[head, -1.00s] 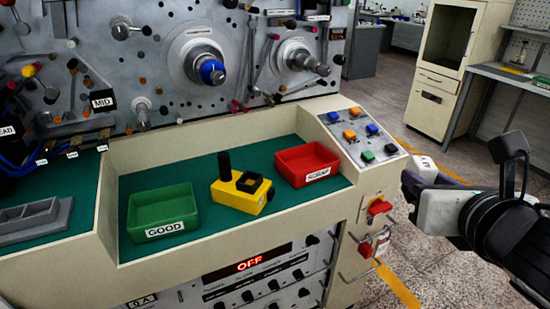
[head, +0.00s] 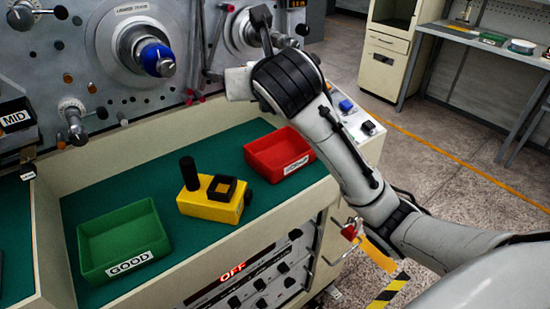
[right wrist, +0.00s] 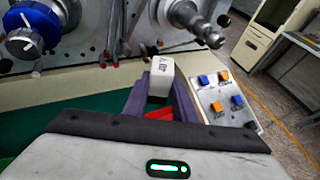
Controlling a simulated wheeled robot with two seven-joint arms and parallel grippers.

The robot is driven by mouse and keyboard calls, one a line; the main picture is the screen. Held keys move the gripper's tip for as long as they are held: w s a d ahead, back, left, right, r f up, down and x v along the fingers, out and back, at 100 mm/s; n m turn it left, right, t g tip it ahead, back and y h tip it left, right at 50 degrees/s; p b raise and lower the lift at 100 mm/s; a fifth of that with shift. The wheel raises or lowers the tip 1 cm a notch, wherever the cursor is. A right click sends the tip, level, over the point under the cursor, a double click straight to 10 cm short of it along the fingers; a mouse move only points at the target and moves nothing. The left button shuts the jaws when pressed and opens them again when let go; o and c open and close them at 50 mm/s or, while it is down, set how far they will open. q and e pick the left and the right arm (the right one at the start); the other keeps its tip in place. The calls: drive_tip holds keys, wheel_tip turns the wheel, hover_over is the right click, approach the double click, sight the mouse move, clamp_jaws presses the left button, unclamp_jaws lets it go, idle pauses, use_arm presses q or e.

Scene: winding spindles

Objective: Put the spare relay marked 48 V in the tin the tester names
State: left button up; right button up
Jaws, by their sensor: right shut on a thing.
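My right gripper (right wrist: 160,94) is shut on a pale relay (right wrist: 161,70) between its purple fingers. The relay's mark shows upside down and looks like 48 V. In the head view my right arm reaches over the bench's right end; the fingers and relay are hard to make out there. The yellow tester (head: 211,205), with a black post and a square black socket, stands on the green mat. The socket looks empty. The green tin (head: 121,240) marked GOOD is left of it, the red tin (head: 279,153) right of it; its label is too small to read. Both tins look empty.
A display (head: 233,272) below the bench reads OFF. The machine panel (head: 60,55) with knobs and levers rises behind the mat. A panel of blue and orange buttons (right wrist: 227,104) lies at the bench's right end. Green mat is bare around the tester.

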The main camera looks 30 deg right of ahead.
drive_tip(key=d+f+m+h, duration=0.1)
drive_tip(key=d+f, duration=0.1)
drive_tip(key=f, duration=0.2)
drive_tip(key=d+f+m+g+h, duration=0.1)
drive_tip(key=d+f, duration=0.2)
drive_tip(key=f, duration=0.2)
drive_tip(key=d+f+m+g+h, duration=0.1)
drive_tip(key=d+f, duration=0.2)
drive_tip(key=f, duration=0.2)
drive_tip(key=shift+w+d+m+h, duration=0.1)
drive_tip(key=shift+d+m+h, duration=0.1)
drive_tip(key=shift+m+h, duration=0.2)
hover_over(288, 159)
drive_tip(key=shift+f, duration=2.35)
drive_tip(key=shift+f, duration=0.2)
drive_tip(key=o, duration=0.8)
drive_tip(key=shift+c, duration=0.2)
drive_tip(key=shift+f, duration=0.1)
